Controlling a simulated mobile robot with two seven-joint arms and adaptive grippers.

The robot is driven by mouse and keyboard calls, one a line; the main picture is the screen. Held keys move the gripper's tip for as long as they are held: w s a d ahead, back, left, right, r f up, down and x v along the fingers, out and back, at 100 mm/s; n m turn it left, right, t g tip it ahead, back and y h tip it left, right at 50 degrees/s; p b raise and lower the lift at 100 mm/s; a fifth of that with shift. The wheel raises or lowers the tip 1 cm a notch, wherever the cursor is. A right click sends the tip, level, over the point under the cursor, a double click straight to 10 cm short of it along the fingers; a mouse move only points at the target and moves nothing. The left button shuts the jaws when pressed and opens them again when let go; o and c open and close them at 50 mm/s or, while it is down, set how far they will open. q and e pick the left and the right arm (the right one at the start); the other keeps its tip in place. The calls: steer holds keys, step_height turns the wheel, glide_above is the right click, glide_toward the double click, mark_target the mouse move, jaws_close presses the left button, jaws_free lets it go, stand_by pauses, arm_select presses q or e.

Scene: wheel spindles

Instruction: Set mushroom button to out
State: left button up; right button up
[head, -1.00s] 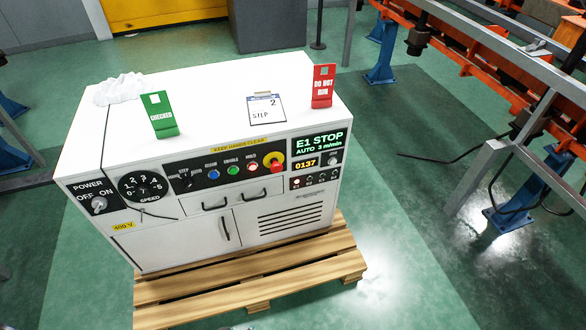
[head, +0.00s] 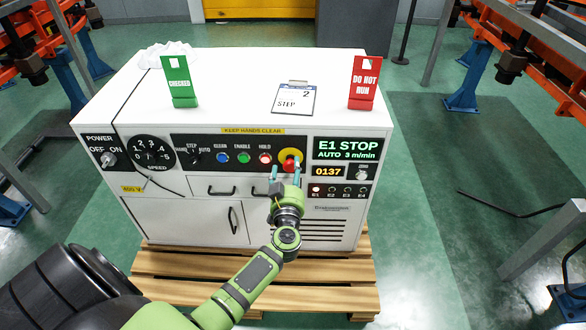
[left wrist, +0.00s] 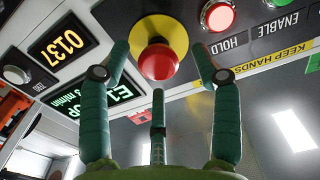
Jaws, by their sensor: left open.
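The mushroom button (head: 289,164) is red on a yellow round plate, on the front panel of the white cabinet. In the left wrist view the red button (left wrist: 158,62) stands out from its yellow plate. My left gripper (head: 287,177) is just in front of and below the button. In the left wrist view its green fingers (left wrist: 158,75) are spread open on either side of the button, with a third finger below; I cannot tell whether any touches it. The display (head: 345,147) reads E1 STOP, AUTO 3 m/min. My right gripper is not in view.
Beside the button are a red HOLD button (head: 265,158), a green ENABLE button (head: 243,158) and a blue button (head: 223,157). A counter (head: 328,171) reads 0137. A green sign (head: 179,80), a red sign (head: 364,82) and a clipboard (head: 294,98) are on the cabinet top.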

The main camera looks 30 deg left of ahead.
arm_select(q)
steer(key=shift+b+x, duration=0.3)
steer(key=shift+x, duration=1)
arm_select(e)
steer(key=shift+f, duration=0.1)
arm_select(q)
steer(key=shift+d, duration=0.1)
jaws_close()
steer(key=shift+p, duration=0.35)
steer(key=shift+s+d+p, duration=0.25)
steer(key=shift+s+p, duration=0.1)
steer(key=shift+p, duration=0.4)
steer(key=shift+f, duration=0.15)
steer(key=shift+c, duration=1.1)
jaws_free()
steer(key=shift+s+d+f, duration=0.1)
steer(key=shift+o, duration=1.1)
steer(key=shift+r, duration=0.2)
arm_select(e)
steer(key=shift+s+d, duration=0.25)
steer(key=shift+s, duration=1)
